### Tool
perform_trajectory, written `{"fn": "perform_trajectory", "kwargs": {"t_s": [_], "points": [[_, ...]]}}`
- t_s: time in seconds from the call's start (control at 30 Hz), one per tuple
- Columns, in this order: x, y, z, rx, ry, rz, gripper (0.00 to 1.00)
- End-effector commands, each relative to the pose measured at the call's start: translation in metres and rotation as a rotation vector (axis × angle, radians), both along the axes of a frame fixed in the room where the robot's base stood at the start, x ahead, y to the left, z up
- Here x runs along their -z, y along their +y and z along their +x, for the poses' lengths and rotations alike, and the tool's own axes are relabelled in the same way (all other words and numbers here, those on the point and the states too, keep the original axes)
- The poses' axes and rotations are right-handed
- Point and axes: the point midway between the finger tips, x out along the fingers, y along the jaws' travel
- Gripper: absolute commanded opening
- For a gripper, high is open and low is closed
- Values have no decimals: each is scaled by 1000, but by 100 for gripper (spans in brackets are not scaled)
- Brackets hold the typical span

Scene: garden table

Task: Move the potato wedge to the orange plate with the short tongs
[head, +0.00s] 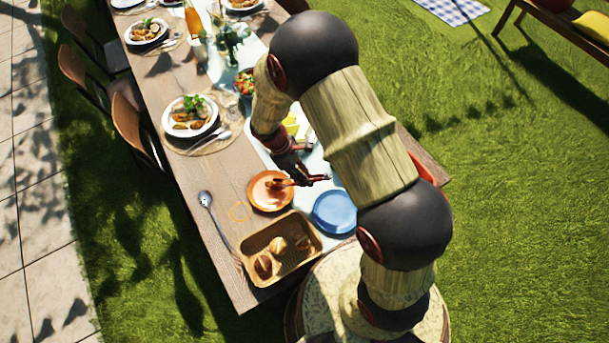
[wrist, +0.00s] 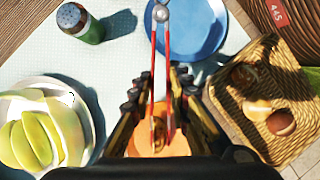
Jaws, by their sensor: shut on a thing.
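My gripper (head: 290,170) is shut on the short tongs (wrist: 154,60), which have red arms and a silver pivot end. The tongs also show in the head view (head: 311,180), reaching over the orange plate. The orange plate (wrist: 180,146) lies under my gripper in the wrist view; in the head view the plate (head: 262,203) is beside the blue plate. A small brown piece, apparently the potato wedge (wrist: 158,128), shows between the tong arms over the orange plate. I cannot tell whether it rests on the plate or is pinched by the tongs.
A blue plate (head: 335,212) and a wicker basket of rolls (head: 247,266) stand nearby. A long spoon (head: 205,199) lies left of them. The wrist view shows a shaker (wrist: 82,24) and a white plate (wrist: 78,140) with yellow-green wedges. Bare wood lies left of the orange plate.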

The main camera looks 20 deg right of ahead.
Motion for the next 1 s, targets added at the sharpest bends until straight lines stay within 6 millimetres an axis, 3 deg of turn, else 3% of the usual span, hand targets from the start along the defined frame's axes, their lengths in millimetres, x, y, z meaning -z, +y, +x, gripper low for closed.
{"fn": "perform_trajectory", "kwargs": {"t_s": [0.33, 0.37, 0.4, 1.0], "points": [[2, 0, 1, 0, -1, 0, 0], [2, 0, 1, 0, -1, 0, 19], [2, 0, 1, 0, -1, 0, 21], [2, 0, 0, 0, -1, 0, 22]]}}
